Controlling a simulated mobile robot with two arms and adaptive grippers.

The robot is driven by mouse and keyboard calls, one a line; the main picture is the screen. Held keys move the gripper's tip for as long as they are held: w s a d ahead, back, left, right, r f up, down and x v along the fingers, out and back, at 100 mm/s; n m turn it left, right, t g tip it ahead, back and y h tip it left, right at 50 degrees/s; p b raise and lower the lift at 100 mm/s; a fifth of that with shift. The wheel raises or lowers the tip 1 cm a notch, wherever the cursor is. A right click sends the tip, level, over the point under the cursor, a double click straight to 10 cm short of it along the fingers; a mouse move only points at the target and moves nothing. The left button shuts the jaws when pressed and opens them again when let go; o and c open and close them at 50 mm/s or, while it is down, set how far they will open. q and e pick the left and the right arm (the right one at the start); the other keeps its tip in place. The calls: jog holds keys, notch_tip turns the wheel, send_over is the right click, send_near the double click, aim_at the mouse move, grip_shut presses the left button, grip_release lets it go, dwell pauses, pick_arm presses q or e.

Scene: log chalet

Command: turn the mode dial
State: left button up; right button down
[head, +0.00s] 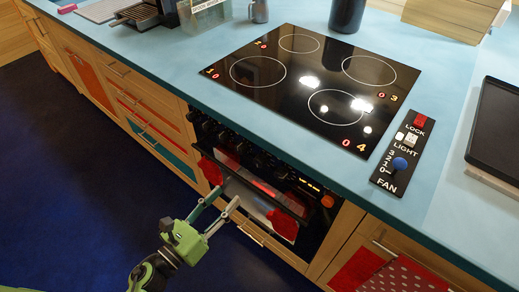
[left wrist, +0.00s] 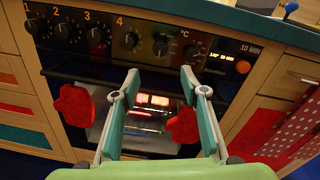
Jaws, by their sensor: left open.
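The oven's control panel (left wrist: 146,60) is black and carries a row of dark dials. Numbers 1 to 4 stand above the left dials. A dial without a number (left wrist: 160,46) sits right of dial 4 (left wrist: 130,41), by a °C mark. I cannot read a mode label on it. My left gripper (left wrist: 160,71) is open and empty, with its teal fingers apart, just below and in front of that dial in the left wrist view. In the head view my left gripper (head: 228,196) is in front of the oven door. The panel is small and dark there. My right gripper is not seen.
Two red mitt-like pieces (left wrist: 75,105) (left wrist: 183,126) are on the oven door front. A lit display (left wrist: 222,56) and orange button (left wrist: 243,67) are at the panel's right. The black hob (head: 310,85) and a fan switch plate (head: 402,155) are on the blue worktop above.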

pick_arm(q)
jog(key=p, duration=0.2)
send_near(258, 164)
jog(key=x, duration=0.7)
jog(key=shift+a, duration=0.1)
jog(key=shift+x, duration=0.85)
jog(key=shift+f, duration=0.15)
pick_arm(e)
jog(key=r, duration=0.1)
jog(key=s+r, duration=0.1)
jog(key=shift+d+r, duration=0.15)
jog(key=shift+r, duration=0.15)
pick_arm(q)
jog(key=c, duration=1.1)
